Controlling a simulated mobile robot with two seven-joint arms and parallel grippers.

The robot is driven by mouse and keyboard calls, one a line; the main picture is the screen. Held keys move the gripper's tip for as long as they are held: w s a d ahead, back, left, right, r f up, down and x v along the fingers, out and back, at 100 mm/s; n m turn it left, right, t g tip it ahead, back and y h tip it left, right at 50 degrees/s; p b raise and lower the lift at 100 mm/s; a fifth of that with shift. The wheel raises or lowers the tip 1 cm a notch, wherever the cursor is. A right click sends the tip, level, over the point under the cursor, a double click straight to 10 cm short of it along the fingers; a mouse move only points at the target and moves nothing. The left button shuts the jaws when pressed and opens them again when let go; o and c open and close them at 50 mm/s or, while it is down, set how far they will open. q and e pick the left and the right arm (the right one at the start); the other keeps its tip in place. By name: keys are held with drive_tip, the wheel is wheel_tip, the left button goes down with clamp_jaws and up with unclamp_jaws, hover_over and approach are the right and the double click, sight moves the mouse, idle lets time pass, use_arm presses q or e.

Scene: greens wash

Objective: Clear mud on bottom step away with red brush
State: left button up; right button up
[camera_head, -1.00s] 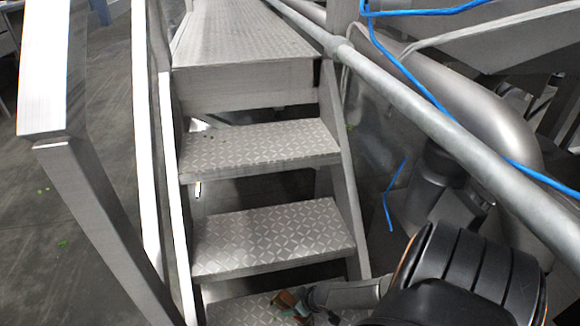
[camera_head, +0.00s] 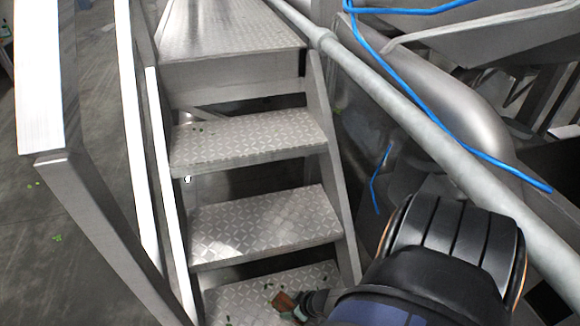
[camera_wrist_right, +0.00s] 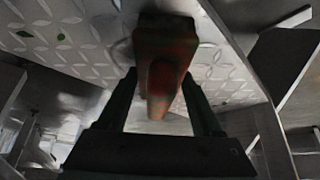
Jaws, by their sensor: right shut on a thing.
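The red brush (camera_head: 285,302) is over the right half of the bottom step (camera_head: 232,303) in the head view, low in the picture. My right gripper (camera_head: 304,301) is shut on it. In the right wrist view, the brush (camera_wrist_right: 165,50) sits between the two dark fingers of the gripper (camera_wrist_right: 161,82), with the patterned step plate behind it. I cannot tell whether the brush touches the step. Small dark and green specks (camera_head: 268,286) lie on the bottom step near the brush; some also show in the wrist view (camera_wrist_right: 25,34). My left gripper is out of view.
More metal steps rise above, with specks on the upper one (camera_head: 203,129). A pale handrail (camera_head: 130,150) stands left. A round grey rail (camera_head: 400,108) and a blue cable (camera_head: 440,130) cross the right side. Green bits (camera_head: 57,238) lie on the floor left.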

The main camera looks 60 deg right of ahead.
drive_tip(key=shift+s+a+p, duration=0.8)
drive_tip(key=shift+s+a, duration=0.2)
drive_tip(key=shift+s, duration=0.2)
drive_tip(key=shift+s+d+f+b, duration=0.15)
drive_tip(key=shift+s+d+b, duration=0.25)
drive_tip(key=shift+s+d, duration=0.5)
drive_tip(key=shift+w+d+b, duration=0.35)
drive_tip(key=shift+w+d, duration=0.3)
drive_tip(key=shift+w, duration=0.05)
drive_tip(key=shift+w+d+b, duration=0.6)
drive_tip(key=shift+w+d, duration=0.15)
drive_tip(key=shift+w, duration=0.3)
drive_tip(key=shift+w+d+b, duration=0.55)
drive_tip(key=shift+w+d, duration=0.2)
drive_tip(key=shift+w, duration=0.25)
drive_tip(key=shift+w+d+b, duration=0.45)
drive_tip(key=shift+w+b, duration=0.05)
drive_tip(key=shift+b, duration=0.15)
drive_tip(key=shift+w+d+b, duration=0.5)
drive_tip(key=shift+w+b, duration=0.1)
wheel_tip(320, 180, up, 6)
drive_tip(key=p, duration=0.6)
